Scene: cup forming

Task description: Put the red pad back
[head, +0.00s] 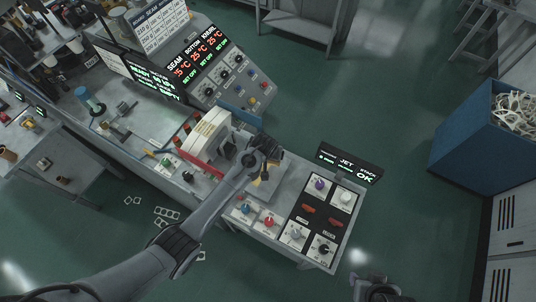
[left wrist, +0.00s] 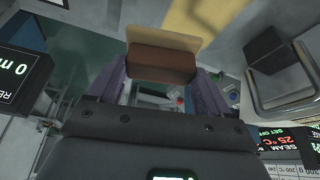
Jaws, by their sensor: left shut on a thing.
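My left gripper (head: 262,172) reaches over the machine bench in the head view, beside the red and cream machine part. In the left wrist view its two purple-grey fingers (left wrist: 162,75) are shut on a reddish-brown block (left wrist: 162,64), which seems to be the red pad. A tan strip (left wrist: 165,42) runs along the block's far edge. The block is held off the surfaces around it. In the head view the block is mostly hidden by the gripper. A part of my right arm (head: 378,290) shows at the bottom edge; its fingers cannot be made out.
The control panel (head: 318,215) with knobs and red switches is at the bench's right end, below the jet display (head: 348,162). A console with lit readouts (head: 205,65) stands behind. A blue bin (head: 470,140) of white scraps is at the right. Open floor lies between.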

